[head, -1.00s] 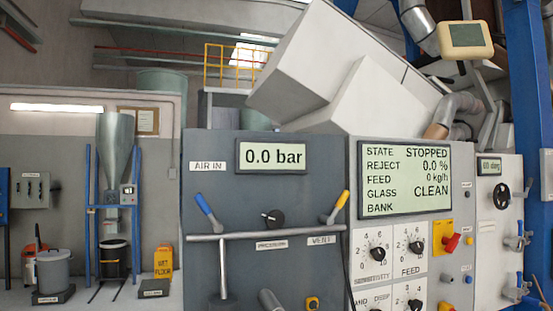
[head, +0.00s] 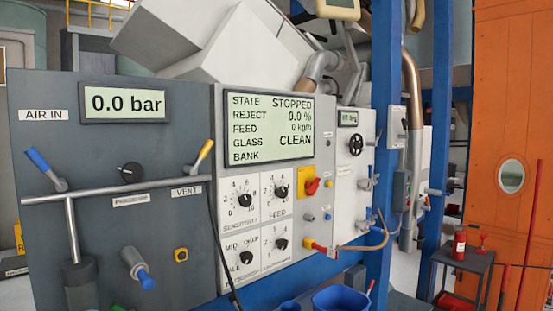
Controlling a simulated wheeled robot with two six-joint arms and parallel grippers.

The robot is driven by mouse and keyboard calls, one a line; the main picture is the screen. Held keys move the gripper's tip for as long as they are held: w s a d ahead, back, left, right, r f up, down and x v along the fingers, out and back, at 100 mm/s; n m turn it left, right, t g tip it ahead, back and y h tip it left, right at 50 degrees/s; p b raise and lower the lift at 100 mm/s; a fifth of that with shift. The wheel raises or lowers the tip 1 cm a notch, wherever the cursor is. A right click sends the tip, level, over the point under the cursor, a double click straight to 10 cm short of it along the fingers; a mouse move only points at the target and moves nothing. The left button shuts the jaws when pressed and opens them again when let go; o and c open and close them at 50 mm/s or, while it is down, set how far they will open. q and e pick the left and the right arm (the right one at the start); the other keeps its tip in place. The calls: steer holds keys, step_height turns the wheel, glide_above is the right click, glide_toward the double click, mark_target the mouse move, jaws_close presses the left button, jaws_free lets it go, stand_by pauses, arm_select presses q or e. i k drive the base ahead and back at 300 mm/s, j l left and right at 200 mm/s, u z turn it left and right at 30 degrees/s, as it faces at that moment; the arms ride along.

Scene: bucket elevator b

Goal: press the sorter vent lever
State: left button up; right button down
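The vent lever (head: 200,156) has a yellow grip and stands tilted up to the right on the grey panel (head: 180,240), above the VENT label (head: 186,191). A blue-gripped lever (head: 46,168) under the AIR IN label (head: 42,115) tilts up to the left. The pressure display (head: 124,102) reads 0.0 bar. Neither of my grippers is in view.
The sorter screen (head: 268,128) reads STOPPED, with dials and a red switch (head: 313,185) below. Blue posts (head: 384,150) stand right of the cabinet. A small table (head: 461,268) with a red extinguisher (head: 459,245) and an orange wall with a round window are farther right. A blue bin (head: 340,299) is low in front.

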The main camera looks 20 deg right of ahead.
mark_target(191, 171)
steer(key=z, duration=0.15)
steer(key=i+l+z, duration=0.25)
steer(key=l, duration=0.2)
steer(key=i+l+z, duration=0.25)
steer(key=l, duration=0.15)
steer(key=i+l+z, duration=0.25)
steer(key=l, duration=0.15)
steer(key=k, duration=0.05)
